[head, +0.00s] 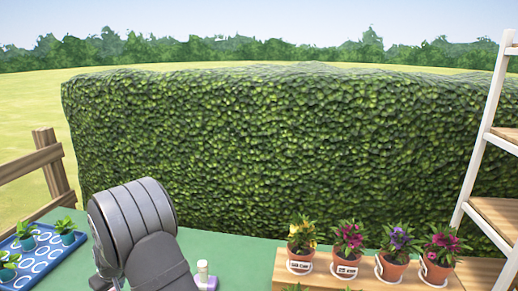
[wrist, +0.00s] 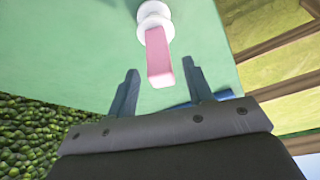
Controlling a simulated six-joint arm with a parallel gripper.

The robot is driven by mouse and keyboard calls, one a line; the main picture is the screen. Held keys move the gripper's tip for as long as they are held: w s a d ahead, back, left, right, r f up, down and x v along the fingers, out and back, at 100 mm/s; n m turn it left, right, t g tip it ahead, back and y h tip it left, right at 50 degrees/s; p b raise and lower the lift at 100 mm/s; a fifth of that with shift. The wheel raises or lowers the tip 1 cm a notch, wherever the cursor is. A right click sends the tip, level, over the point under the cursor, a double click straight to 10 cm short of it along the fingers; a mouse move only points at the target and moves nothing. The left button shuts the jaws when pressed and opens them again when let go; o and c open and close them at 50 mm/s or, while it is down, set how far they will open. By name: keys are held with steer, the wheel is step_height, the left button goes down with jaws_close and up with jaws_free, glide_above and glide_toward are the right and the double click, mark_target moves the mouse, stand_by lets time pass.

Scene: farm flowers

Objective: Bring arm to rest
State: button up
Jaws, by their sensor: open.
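My gripper (wrist: 160,67) shows in the wrist view with its two dark fingers spread apart and nothing clamped between them. A pink block-like piece with a white round part (wrist: 158,50) lies in line with the gap between the fingertips, over the green tabletop. I cannot tell how far it is from the fingers. In the head view my grey arm is folded at the lower left and my gripper is not visible there. A small white and lilac object (head: 203,275) shows just right of the arm, partly cut off by the frame.
The green table (head: 225,248) has a blue tray (head: 40,262) of small potted seedlings at left. Several potted flowers stand on a wooden stand (head: 285,278) at right. A white-framed shelf (head: 478,150) rises at far right. A hedge (head: 270,150) and wooden fence (head: 50,165) lie behind.

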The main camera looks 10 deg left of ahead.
steer(key=x, duration=0.5)
steer(key=shift+a+f, duration=0.15)
steer(key=shift+f, duration=0.2)
step_height(320, 180, up, 5)
steer(key=shift+w+f, duration=0.1)
steer(key=shift+f, duration=0.1)
steer(key=shift+w+d+r, duration=0.2)
steer(key=shift+w+d, duration=0.05)
steer(key=shift+d, duration=0.3)
steer(key=shift+w+d+r, duration=0.15)
steer(key=shift+d+r, duration=0.05)
steer(key=shift+d, duration=0.15)
steer(key=shift+a, duration=0.1)
steer(key=shift+a+f, duration=0.25)
steer(key=f, duration=0.2)
steer(key=s+a+f, duration=0.1)
steer(key=f, duration=0.1)
steer(key=v, duration=0.9)
steer(key=shift+d, duration=0.15)
